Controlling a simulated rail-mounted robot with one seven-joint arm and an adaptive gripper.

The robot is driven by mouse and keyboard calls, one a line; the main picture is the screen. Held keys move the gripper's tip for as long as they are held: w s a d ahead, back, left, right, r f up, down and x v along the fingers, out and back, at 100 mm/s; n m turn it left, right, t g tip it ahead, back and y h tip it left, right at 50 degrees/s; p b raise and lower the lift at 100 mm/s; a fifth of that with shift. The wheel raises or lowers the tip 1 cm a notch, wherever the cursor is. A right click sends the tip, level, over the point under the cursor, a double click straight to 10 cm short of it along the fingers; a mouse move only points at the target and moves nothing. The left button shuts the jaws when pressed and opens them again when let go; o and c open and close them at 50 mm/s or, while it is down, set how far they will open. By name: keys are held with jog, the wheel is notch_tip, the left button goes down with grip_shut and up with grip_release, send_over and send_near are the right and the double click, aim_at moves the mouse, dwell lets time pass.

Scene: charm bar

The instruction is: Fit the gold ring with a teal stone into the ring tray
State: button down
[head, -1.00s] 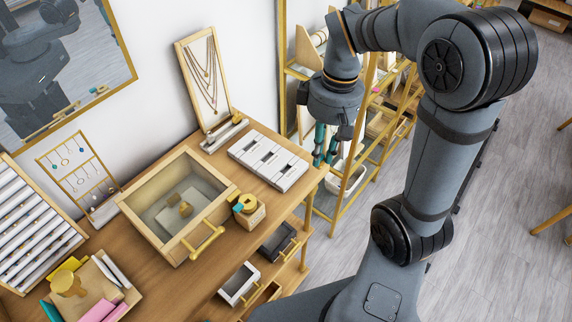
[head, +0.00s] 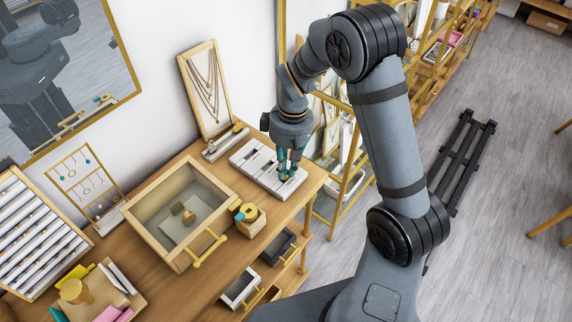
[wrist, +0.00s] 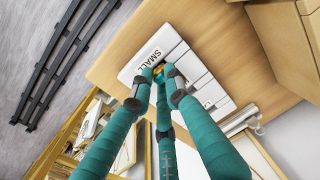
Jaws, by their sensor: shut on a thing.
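The ring tray (head: 254,160) is a white slotted block near the right end of the wooden table. In the wrist view the tray (wrist: 186,62) shows the word SMALL along one side. My gripper (head: 286,178) has teal fingers and points down at the tray's right part. In the wrist view my gripper (wrist: 157,76) is shut on a small gold ring (wrist: 158,69), which lies between the fingertips over the tray. Its stone is hidden or too small to make out. I cannot tell whether the ring touches a slot.
A glass-topped wooden case (head: 146,227) stands left of the tray. A wooden block (head: 251,226) with a gold and teal piece stands in front. A necklace board (head: 204,90) and a small long holder (head: 224,142) are behind. Gold shelves (head: 352,150) stand right.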

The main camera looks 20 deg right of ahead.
aim_at(286, 170)
jog(key=shift+f, duration=0.1)
jog(key=shift+f+b, duration=0.1)
jog(key=shift+b, duration=0.25)
jog(key=c, duration=1.7)
grip_release()
jog(key=r, duration=0.8)
jog(key=d+r, duration=0.1)
jog(key=r, duration=0.3)
jog(key=shift+r, duration=0.25)
jog(key=shift+f, duration=0.15)
jog(key=f, duration=0.8)
jog(key=a+f, duration=0.1)
jog(key=f, duration=0.3)
jog(key=shift+s, duration=0.15)
notch_tip(286, 170, up, 3)
jog(key=shift+f, duration=0.2)
jog(key=shift+r, duration=0.35)
